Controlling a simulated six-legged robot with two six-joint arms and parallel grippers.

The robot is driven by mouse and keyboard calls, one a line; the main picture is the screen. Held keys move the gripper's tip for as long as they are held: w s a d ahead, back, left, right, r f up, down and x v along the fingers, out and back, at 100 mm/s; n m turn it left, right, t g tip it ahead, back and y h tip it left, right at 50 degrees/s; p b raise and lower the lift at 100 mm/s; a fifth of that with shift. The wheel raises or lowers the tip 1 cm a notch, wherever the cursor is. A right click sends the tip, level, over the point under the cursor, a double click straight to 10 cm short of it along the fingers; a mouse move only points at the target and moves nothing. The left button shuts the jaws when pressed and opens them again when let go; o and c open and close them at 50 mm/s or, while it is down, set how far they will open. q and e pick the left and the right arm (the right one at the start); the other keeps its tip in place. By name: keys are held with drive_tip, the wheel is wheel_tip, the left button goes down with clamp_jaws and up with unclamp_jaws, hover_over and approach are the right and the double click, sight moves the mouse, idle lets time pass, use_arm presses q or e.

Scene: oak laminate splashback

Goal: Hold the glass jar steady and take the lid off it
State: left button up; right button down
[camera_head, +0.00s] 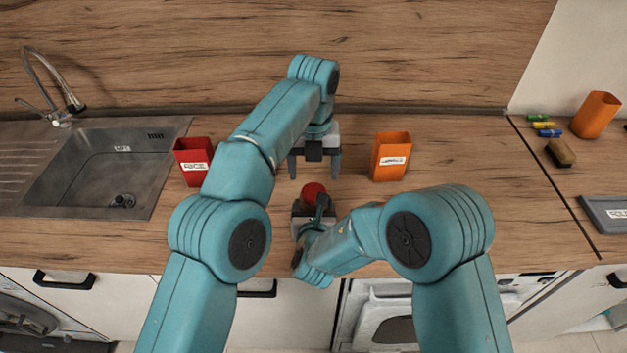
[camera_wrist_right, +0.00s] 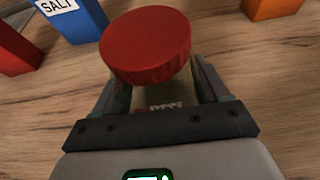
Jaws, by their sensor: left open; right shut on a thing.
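The glass jar (camera_wrist_right: 160,97) stands between the fingers of my right gripper (camera_wrist_right: 157,84) in the right wrist view, with part of a label showing. Its red ridged lid (camera_wrist_right: 147,48) sits on top of it. In the head view the lid (camera_head: 313,192) shows near the counter's front, and the jar body is mostly hidden by the lid and my right gripper. My right gripper is shut on the jar below the lid. My left gripper (camera_head: 315,172) is open and empty, fingers pointing down, beyond the lid in the picture and apart from it.
A red container (camera_head: 192,164) stands left and an orange one (camera_head: 390,157) right of my left gripper. A blue container labelled SALT (camera_wrist_right: 72,17) shows only in the wrist view. The sink (camera_head: 100,170) is at left. Several small items and an orange cup (camera_head: 596,115) are at right.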

sight(313, 191)
use_arm(q)
wheel_tip(313, 191, down, 6)
idle(0.4)
